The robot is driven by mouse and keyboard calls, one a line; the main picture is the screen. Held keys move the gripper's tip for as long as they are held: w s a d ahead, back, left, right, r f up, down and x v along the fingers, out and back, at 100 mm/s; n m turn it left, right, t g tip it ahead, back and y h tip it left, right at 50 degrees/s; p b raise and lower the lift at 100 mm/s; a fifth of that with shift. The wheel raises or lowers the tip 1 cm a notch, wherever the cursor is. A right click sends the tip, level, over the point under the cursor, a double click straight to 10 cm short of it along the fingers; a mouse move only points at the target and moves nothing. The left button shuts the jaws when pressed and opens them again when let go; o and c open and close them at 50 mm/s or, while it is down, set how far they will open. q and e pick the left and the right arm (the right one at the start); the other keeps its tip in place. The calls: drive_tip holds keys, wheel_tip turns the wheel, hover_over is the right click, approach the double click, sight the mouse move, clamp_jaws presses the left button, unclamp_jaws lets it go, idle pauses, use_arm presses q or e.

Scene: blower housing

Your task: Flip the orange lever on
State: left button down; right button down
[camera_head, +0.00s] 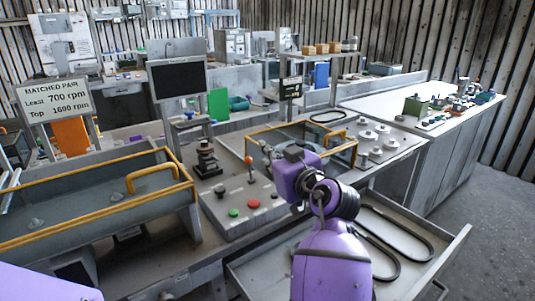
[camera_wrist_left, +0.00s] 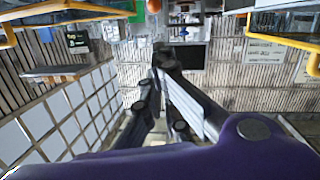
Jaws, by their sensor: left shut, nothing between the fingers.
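The orange lever (camera_head: 249,161) has an orange ball on a short stem. It stands on a grey sloped panel (camera_head: 229,228) with a green and a red button. My left gripper (camera_head: 272,162) is just to the right of the lever, partly hidden behind my purple wrist. In the left wrist view the dark fingers (camera_wrist_left: 160,58) are together and empty. The orange ball (camera_wrist_left: 153,6) shows there at the top edge, past the fingertips. I cannot tell whether they touch. My right gripper is not in view.
A yellow-railed housing (camera_head: 100,215) stands to the left of the panel, and another yellow-framed clear box (camera_head: 340,153) is behind my wrist. A dark monitor (camera_head: 179,80) stands behind the panel. An open drawer (camera_head: 415,262) with black belts lies below right.

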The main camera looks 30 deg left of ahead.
use_arm(q)
drive_tip(key=w+a+f+p, duration=0.1)
drive_tip(key=w+a+f, duration=0.3)
drive_tip(key=a, duration=0.5)
drive_tip(key=shift+w+a+p, duration=0.15)
drive_tip(key=shift+w+p, duration=0.25)
drive_tip(key=shift+w, duration=0.55)
